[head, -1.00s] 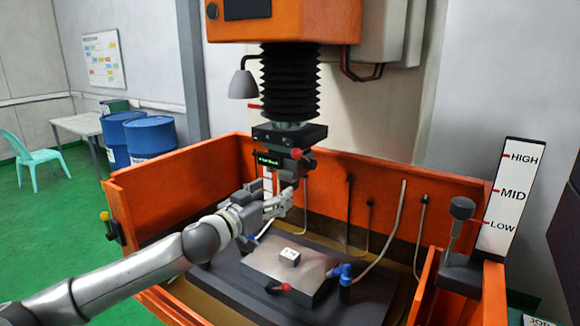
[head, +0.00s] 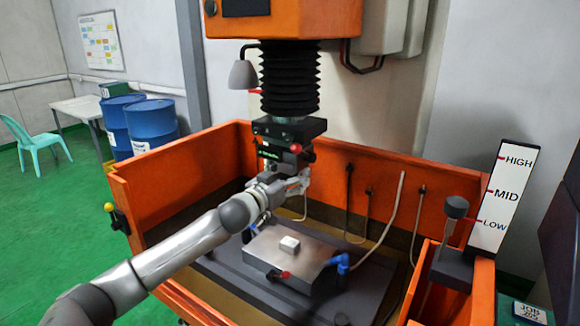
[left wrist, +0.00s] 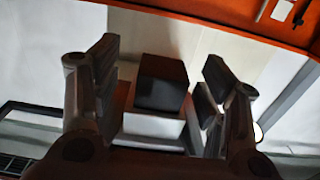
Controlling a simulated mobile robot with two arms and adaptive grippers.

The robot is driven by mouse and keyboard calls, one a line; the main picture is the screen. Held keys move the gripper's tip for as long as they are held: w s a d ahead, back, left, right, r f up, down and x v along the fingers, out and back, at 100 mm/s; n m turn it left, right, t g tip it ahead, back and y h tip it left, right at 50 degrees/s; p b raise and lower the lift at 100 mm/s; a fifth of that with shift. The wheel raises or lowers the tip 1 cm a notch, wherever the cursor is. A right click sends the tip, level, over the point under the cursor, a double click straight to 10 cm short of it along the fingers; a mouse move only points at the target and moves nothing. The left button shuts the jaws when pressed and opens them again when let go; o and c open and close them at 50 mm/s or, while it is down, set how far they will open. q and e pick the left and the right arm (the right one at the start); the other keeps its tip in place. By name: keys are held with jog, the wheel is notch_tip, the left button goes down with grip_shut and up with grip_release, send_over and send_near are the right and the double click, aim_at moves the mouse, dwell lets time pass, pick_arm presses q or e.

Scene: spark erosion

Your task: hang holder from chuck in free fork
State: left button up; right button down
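The chuck (head: 289,128) hangs under the black bellows of the machine head, with a lit green display and a red knob. My left gripper (head: 301,180) is just below it, its fingers pointing right. In the left wrist view the two fingers (left wrist: 160,90) stand apart. A dark block (left wrist: 162,82) with a pale block (left wrist: 154,126) below it shows between them. Gaps flank the dark block; the pale one lies close to both fingers, and contact cannot be told. These may be the holder, which I cannot make out in the head view. No free fork is clearly visible. My right gripper is out of view.
The orange tank (head: 180,180) has high walls around the work area. In it, a steel block (head: 262,252) carries a small pale cube (head: 289,244), with a blue fitting (head: 342,263) beside it. Hoses (head: 397,215) rise along the back wall. A level scale (head: 504,195) stands right.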

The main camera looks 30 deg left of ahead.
pick_arm(q)
jog(key=c, duration=1.4)
jog(key=shift+r, duration=0.2)
jog(key=shift+s+a+b, duration=0.2)
jog(key=shift+s+b, duration=0.1)
jog(key=shift+s, duration=2.35)
jog(key=b, duration=0.3)
send_near(286, 177)
jog(key=shift+s+a+r, duration=0.1)
jog(key=shift+s, duration=0.5)
